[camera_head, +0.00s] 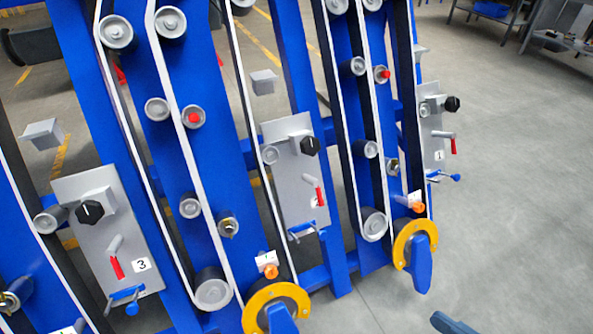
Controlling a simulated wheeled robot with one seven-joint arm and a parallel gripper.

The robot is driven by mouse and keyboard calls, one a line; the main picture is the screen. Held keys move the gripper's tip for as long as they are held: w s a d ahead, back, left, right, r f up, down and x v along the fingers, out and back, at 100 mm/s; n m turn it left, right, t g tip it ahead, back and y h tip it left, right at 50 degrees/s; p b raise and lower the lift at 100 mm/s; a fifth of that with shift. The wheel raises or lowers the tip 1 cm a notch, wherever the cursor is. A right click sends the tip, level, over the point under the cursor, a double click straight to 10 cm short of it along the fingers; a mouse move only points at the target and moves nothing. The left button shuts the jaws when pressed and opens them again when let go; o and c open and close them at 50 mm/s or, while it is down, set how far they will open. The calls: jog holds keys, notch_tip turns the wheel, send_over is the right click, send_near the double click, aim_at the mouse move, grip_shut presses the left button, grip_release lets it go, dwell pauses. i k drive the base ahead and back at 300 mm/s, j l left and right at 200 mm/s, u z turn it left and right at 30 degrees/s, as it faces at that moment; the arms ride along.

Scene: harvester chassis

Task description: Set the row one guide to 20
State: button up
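The right-hand grey plate (431,138) carries a small white label (439,156) that appears to read 1. On it are a black knob (452,103), a lever with a red grip (453,146) hanging down, and a blue clamp handle (442,177) at the bottom. The plate is seen at a steep angle, and no scale or number for a setting is readable on it. My gripper is not in view, so whether it is open or shut does not show.
Similar plates stand in the middle (290,178) and at left (97,236), the left one labelled 3. Blue uprights carry belts and rollers. Yellow rings (403,246) with blue levers sit low. Grey floor (520,190) on the right is open; shelves (535,30) stand behind.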

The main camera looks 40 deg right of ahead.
aim_at(457, 177)
jog(key=z, duration=1.55)
